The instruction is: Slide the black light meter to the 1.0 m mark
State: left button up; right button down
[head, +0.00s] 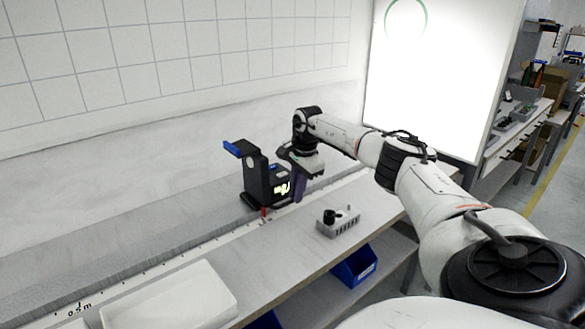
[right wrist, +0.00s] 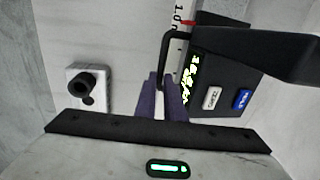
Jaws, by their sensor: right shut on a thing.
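The black light meter (head: 254,178), with a blue top piece and a lit display, stands upright on the long scale strip (head: 200,252) on the bench. It also shows in the right wrist view (right wrist: 225,65), with its white and blue buttons. My right gripper (head: 296,192) is at the meter's right side. In the right wrist view, its purple fingers (right wrist: 163,92) are shut on the meter's black handle (right wrist: 168,52). A red pointer (right wrist: 188,22) at the meter's foot lies close beside the printed 1.0 m label (right wrist: 178,14); exact alignment is hard to tell. My left gripper is out of view.
A small grey box with a black knob (head: 337,221) stands on the bench, right of the strip. A white tray (head: 170,298) lies at the front left, near the 0.5 m label (head: 79,308). Blue bins (head: 355,265) sit below the bench. A bright white panel (head: 440,75) stands behind.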

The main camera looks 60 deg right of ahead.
jog(key=c, duration=1.8)
grip_release()
jog(key=shift+c, duration=0.2)
notch_tip(320, 180, up, 10)
jog(key=s, duration=0.1)
jog(key=shift+s+a, duration=0.25)
jog(key=shift+s, duration=0.15)
jog(key=shift+s, duration=0.1)
